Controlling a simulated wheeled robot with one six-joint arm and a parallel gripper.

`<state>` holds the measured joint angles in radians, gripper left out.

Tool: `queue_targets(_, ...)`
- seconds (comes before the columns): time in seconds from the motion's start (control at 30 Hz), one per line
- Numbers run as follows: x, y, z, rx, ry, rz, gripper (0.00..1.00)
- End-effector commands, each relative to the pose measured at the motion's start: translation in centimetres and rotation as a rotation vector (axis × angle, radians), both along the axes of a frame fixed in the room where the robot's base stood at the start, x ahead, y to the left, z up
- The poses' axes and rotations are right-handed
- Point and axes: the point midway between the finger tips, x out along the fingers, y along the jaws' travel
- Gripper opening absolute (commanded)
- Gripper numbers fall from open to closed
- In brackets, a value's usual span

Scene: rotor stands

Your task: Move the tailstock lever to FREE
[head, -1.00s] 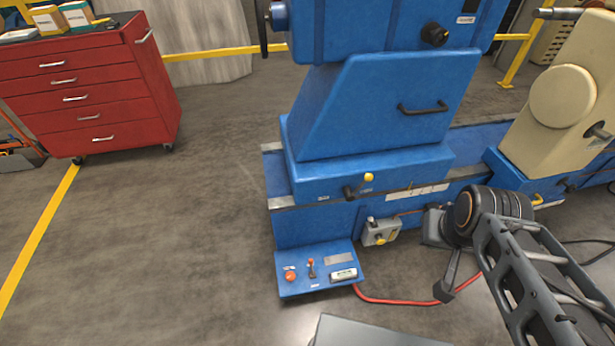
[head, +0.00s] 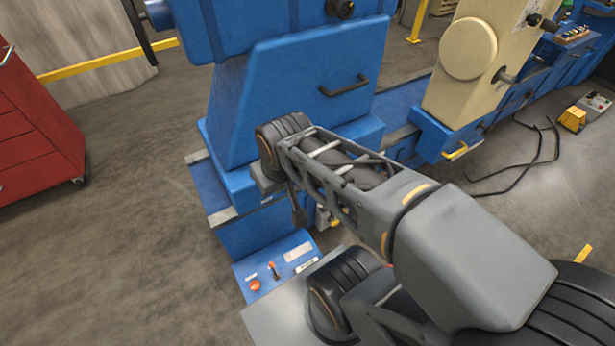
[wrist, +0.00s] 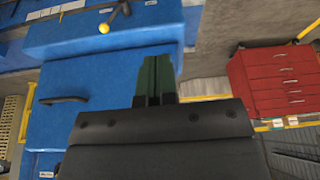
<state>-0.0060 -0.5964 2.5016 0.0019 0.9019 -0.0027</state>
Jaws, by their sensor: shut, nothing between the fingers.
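A lever with a yellow ball knob (wrist: 104,28) and dark arm sits on the base of the blue stand (wrist: 105,105); the wrist view shows it turned about. In the head view my arm covers this lever on the blue stand (head: 290,90). A yellow handle (head: 455,153) shows low on the carriage under the cream stand (head: 468,50). I cannot read labels or tell a lever's setting. My gripper (wrist: 157,82) is shut and empty in the wrist view, apart from the knob, in front of the blue stand. Its fingertips are not clear in the head view.
A low control panel (head: 275,265) with a red button stands at the blue stand's foot, close under my arm. A red tool cabinet (head: 35,140) is at left. Black cables (head: 535,160) lie on the floor at right. Floor between cabinet and stand is clear.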

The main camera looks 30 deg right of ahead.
Motion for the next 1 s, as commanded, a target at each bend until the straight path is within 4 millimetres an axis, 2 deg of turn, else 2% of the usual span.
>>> queue_targets(0.13,0.1,-0.1,-1.4,0.025,0.030,-0.022,0.00)
queue_targets(0.23,0.4,-0.1,-4.5,0.098,0.111,-0.075,0.00)
queue_targets(0.37,1.5,-0.5,-10.9,0.306,0.271,-0.204,0.00)
queue_targets(0.5,4.3,-1.9,-18.1,0.668,0.406,-0.363,0.00)
queue_targets(0.57,6.0,-3.2,-20.8,0.844,0.421,-0.426,0.00)
queue_targets(0.67,8.8,-6.4,-24.9,1.135,0.387,-0.511,0.00)
queue_targets(0.77,11.0,-10.9,-28.6,1.403,0.282,-0.580,0.00)
queue_targets(0.8,11.6,-13.0,-30.0,1.497,0.223,-0.604,0.00)
queue_targets(0.9,12.4,-18.2,-33.2,1.693,0.061,-0.646,0.00)
queue_targets(1.0,12.2,-22.8,-36.0,1.832,-0.105,-0.677,0.00)
